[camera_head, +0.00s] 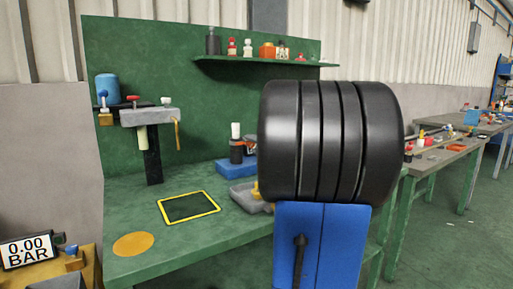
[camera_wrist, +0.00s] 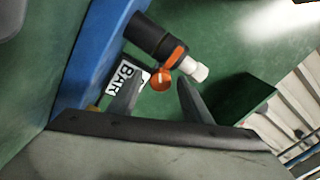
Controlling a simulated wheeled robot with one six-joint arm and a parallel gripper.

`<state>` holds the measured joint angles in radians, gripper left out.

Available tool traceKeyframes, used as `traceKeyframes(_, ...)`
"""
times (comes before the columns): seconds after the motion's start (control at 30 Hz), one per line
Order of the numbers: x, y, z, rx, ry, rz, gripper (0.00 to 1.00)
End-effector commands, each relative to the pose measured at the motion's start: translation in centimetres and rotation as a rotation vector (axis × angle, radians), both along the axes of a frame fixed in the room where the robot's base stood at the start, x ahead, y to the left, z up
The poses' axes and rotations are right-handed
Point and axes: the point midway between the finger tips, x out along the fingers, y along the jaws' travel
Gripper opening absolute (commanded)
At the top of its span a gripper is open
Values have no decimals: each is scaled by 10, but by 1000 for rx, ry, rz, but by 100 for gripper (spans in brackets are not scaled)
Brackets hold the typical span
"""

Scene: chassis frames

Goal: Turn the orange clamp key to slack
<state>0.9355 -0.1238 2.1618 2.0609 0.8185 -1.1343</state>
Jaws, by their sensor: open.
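The orange clamp key (camera_wrist: 160,79) shows a round orange end in the wrist view, beside an orange band (camera_wrist: 175,57) around a black cylinder (camera_wrist: 149,36) with a white tip (camera_wrist: 198,71). My gripper (camera_wrist: 159,86) is open, its two dark fingers to either side of the orange end in the picture. I cannot tell whether they touch it. In the head view the black cylinder (camera_head: 236,155) stands upright on a blue base (camera_head: 230,168), its white tip up. My gripper is hidden there behind my arm.
A grey tray (camera_head: 240,196) lies close in front of the blue base. A yellow-edged black pad (camera_head: 188,207) and an orange disc (camera_head: 133,244) lie on the green bench (camera_head: 165,243). A grey fixture (camera_head: 150,116) stands at the left. A BAR display (camera_head: 30,250) is lower left.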

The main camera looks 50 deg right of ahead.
Motion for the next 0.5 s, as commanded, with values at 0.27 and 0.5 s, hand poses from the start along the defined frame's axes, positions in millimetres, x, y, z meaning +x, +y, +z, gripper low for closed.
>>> traceKeyframes(0.27,-27,6,1,-1,-1,-4,45)
traceKeyframes(0.5,-69,15,1,-1,-1,-5,45)
